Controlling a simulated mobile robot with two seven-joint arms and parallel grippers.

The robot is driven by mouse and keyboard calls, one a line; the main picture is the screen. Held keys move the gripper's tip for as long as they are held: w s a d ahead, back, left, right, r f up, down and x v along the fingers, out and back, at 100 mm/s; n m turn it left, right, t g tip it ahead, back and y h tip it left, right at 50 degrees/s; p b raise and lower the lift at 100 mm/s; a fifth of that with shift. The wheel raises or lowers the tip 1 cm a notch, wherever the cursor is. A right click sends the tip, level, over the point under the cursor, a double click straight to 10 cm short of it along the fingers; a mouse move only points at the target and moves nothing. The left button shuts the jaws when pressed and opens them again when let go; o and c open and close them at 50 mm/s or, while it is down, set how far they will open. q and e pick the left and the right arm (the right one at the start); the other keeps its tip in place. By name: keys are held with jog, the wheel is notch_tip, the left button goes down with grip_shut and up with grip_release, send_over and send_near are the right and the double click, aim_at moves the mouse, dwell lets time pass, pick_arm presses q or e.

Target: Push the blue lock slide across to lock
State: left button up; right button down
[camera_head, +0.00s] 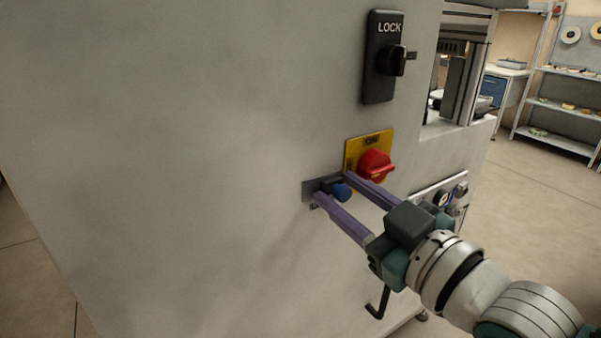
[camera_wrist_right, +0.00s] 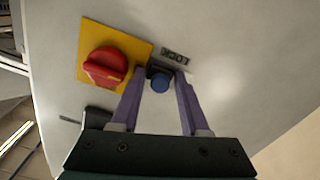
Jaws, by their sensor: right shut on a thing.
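The blue lock slide (camera_head: 342,192) has a round blue knob on a dark block and sits on a small grey plate (camera_head: 308,188) on the machine's side wall. In the right wrist view the blue knob (camera_wrist_right: 160,84) lies between my fingertips, beside a plate marked LOCK (camera_wrist_right: 177,55). My right gripper (camera_head: 333,184) reaches in from the lower right, its two purple fingers on either side of the slide and shut on it. The fingers partly hide the plate and block. My left gripper is not in view.
A red rotary switch (camera_head: 376,165) on a yellow plate (camera_head: 354,150) sits close to the upper finger. A black LOCK handle (camera_head: 396,62) is higher on the wall. A gauge panel (camera_head: 425,192) is to the right. The grey wall (camera_head: 180,150) to the left is bare.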

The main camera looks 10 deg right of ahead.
dwell(0.3)
jog(key=shift+w+d, duration=0.2)
jog(key=shift+d, duration=0.5)
jog(key=c, duration=0.7)
grip_release()
